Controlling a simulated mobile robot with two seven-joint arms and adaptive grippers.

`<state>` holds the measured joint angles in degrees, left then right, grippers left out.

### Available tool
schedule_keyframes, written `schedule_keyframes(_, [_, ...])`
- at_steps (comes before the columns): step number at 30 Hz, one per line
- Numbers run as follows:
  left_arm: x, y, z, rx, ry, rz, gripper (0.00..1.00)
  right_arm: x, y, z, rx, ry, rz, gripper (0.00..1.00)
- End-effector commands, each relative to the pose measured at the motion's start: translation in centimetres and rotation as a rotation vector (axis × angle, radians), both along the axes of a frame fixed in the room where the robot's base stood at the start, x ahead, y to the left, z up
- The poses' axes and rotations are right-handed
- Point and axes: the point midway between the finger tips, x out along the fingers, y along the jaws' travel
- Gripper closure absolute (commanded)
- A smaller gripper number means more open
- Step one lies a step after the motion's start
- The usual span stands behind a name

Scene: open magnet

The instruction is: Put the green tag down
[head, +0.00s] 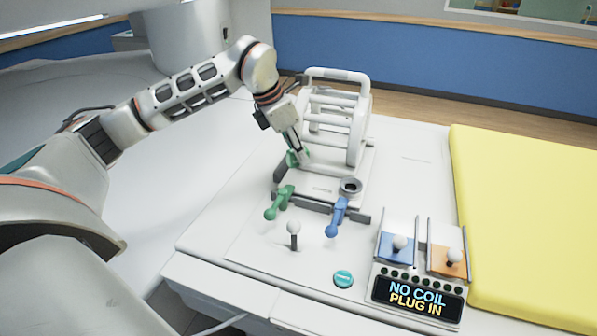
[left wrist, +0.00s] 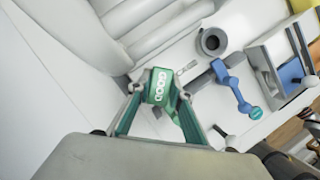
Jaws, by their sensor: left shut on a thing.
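The green tag (left wrist: 161,87) carries the word GOOD and sits between the fingertips of my left gripper (left wrist: 160,100) in the left wrist view. In the head view the tag (head: 292,159) is a small green patch at the fingertips of my left gripper (head: 298,153), partly hidden by the fingers. The gripper is shut on it and points down, in front of the white coil frame (head: 355,130) and above the grey-white base. I cannot tell whether the tag touches the base. My right gripper is not in view.
A green lever (head: 279,201) and a blue lever (head: 338,215) stand at the base's front. A dark-ringed socket (head: 350,186) is beside them. A yellow mat (head: 530,220) lies right.

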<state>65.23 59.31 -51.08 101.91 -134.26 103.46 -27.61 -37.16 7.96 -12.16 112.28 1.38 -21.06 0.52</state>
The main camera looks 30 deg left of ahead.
Motion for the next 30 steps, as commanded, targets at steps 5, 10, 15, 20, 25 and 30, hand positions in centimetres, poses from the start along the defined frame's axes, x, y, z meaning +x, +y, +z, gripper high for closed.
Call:
schedule_keyframes(5, [0.0,0.0,-1.7,0.0,-0.002,0.0,1.0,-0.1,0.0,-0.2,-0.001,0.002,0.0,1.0])
schedule_keyframes(10, [0.0,0.0,-2.9,0.0,0.0,0.0,1.0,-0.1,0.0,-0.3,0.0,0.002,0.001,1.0])
schedule_keyframes(15, [0.0,-0.1,-5.3,-0.001,0.002,0.0,1.0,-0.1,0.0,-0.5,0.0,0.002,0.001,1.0])
schedule_keyframes(20, [0.1,0.0,-5.5,-0.001,-0.003,0.0,1.0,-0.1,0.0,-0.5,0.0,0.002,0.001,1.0])
schedule_keyframes(25, [0.0,0.0,-5.6,0.0,-0.002,0.0,1.0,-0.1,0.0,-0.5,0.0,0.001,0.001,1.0])
schedule_keyframes(30, [0.0,0.0,-5.8,0.0,-0.001,0.0,0.63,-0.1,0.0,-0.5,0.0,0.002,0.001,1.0])
